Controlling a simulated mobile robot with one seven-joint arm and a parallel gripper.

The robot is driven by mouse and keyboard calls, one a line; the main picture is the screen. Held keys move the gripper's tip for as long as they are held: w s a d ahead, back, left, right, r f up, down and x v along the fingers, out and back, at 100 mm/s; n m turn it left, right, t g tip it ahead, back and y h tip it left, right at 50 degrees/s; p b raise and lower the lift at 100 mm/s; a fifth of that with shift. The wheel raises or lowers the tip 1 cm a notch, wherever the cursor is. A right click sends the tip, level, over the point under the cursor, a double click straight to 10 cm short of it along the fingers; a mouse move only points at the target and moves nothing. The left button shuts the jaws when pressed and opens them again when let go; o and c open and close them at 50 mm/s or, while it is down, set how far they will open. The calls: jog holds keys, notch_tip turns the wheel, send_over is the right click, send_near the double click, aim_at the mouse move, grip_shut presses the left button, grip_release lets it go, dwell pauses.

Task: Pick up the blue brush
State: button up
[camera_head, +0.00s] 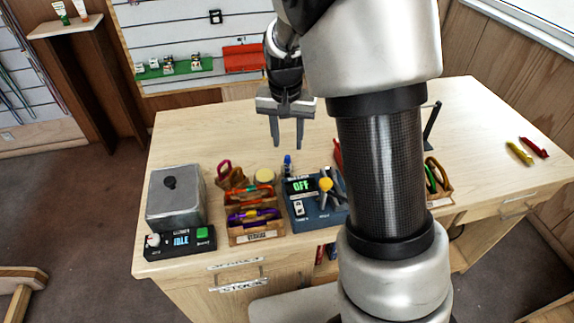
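A small blue upright thing (288,166) stands on the wooden bench, just behind the blue device; it may be the blue brush, but it is too small to be sure. My gripper (287,145) hangs above the bench, fingers pointing down. Its two fingers are apart with nothing between them. In the picture its tips are a little above the blue thing, not seen touching it. My arm hides the middle right of the bench.
Yellow (519,153) and red (534,147) tools lie far right. The back left is clear.

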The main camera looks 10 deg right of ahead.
aim_at(287, 156)
jog(key=f, duration=0.2)
jog(key=w+f, duration=0.1)
jog(key=f, duration=0.5)
jog(key=shift+w+d+f+p, duration=0.2)
jog(key=shift+w+f+p, duration=0.05)
jog(key=shift+p, duration=0.05)
grip_shut()
